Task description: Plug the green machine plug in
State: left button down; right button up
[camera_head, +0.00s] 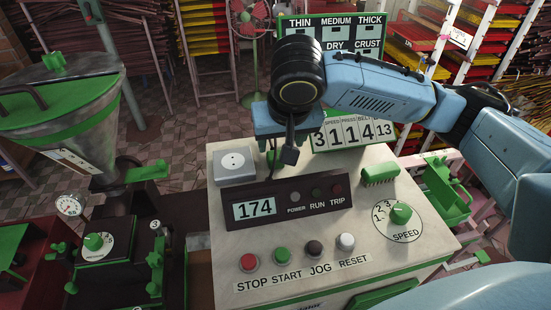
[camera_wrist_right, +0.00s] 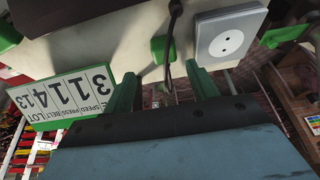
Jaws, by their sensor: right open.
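The green plug (camera_wrist_right: 157,50) shows in the right wrist view on the pale machine top, with a dark cable (camera_wrist_right: 172,42) running beside it. The grey socket box (camera_head: 235,166) with a round two-hole face sits at the back left of the machine top; it also shows in the right wrist view (camera_wrist_right: 226,40). My right gripper (camera_wrist_right: 165,88) is open, its two green fingers apart, with the plug beyond and between them in the picture. No grip on the plug shows. In the head view the right gripper (camera_head: 282,152) hangs over the machine's back edge and partly hides that area. My left gripper is out of view.
The machine top carries a display panel (camera_head: 288,203), several push buttons (camera_head: 282,256), a green speed knob (camera_head: 401,214) and a green brush-like block (camera_head: 380,175). A number board (camera_head: 353,133) stands behind. A hopper machine (camera_head: 65,120) is at the left.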

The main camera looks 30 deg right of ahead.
aim_at(276, 156)
jog(key=shift+w+a+f, duration=0.1)
jog(key=shift+f, duration=0.25)
jog(key=x, duration=0.4)
jog(key=shift+a+f, duration=0.3)
jog(key=c, duration=1)
notch_tip(276, 156, up, 10)
jog(key=shift+r, duration=0.1)
jog(key=shift+p, duration=0.3)
